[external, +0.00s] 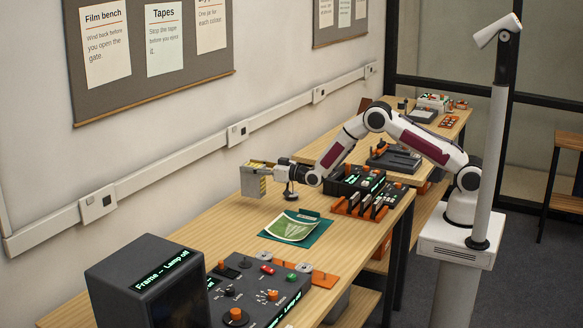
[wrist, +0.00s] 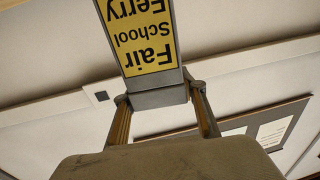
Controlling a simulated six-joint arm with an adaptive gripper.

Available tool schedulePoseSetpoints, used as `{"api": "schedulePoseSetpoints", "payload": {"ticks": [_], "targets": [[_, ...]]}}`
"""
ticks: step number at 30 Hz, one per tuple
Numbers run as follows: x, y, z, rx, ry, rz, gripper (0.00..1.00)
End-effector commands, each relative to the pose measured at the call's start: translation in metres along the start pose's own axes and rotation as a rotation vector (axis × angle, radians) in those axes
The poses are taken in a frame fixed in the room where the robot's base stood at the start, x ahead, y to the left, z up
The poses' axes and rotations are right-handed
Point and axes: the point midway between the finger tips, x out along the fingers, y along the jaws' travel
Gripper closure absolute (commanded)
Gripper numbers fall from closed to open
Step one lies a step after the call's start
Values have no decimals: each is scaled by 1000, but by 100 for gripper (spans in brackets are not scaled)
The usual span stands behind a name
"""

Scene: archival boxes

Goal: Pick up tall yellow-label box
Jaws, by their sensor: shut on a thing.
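The tall yellow-label box (external: 250,182) is a grey upright box held above the wooden bench near the wall in the external view. In the wrist view its yellow label (wrist: 148,45) reads "Fair School Ferry" upside down, and the grey box end (wrist: 158,98) sits between my fingers. My gripper (external: 268,178) is shut on the box; the two fingers also show in the wrist view (wrist: 160,105), one on each side of it. The far side of the box is hidden.
A green folder with a print (external: 293,228) lies on the bench below and to the right. A dark monitor (external: 150,285) and a control panel (external: 258,290) stand at the front. A black and orange rack (external: 368,203) is beneath my arm. Bare bench (external: 215,228) lies left of the folder.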

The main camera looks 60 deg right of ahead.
Motion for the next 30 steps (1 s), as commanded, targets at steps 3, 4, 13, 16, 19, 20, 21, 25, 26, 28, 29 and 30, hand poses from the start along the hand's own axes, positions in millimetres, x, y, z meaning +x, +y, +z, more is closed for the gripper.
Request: {"api": "schedulePoseSetpoints", "payload": {"ticks": [3, 4, 13, 16, 19, 20, 21, 25, 26, 28, 29, 30], "targets": [[0, 0, -20, 0, 6, 0, 100], [0, 0, -23, 0, 5, 0, 100], [0, 0, -47, 0, 3, 0, 100], [0, 0, -49, 0, 3, 0, 100], [0, 0, -50, 0, 3, 0, 100], [0, 0, -50, 0, 3, 0, 100], [0, 0, -50, 0, 3, 0, 100], [0, 0, -50, 0, 3, 0, 100], [0, 0, -50, 0, 3, 0, 100], [0, 0, -50, 0, 3, 0, 100], [0, 0, -50, 0, 3, 0, 100], [0, 0, -50, 0, 3, 0, 100]]}}
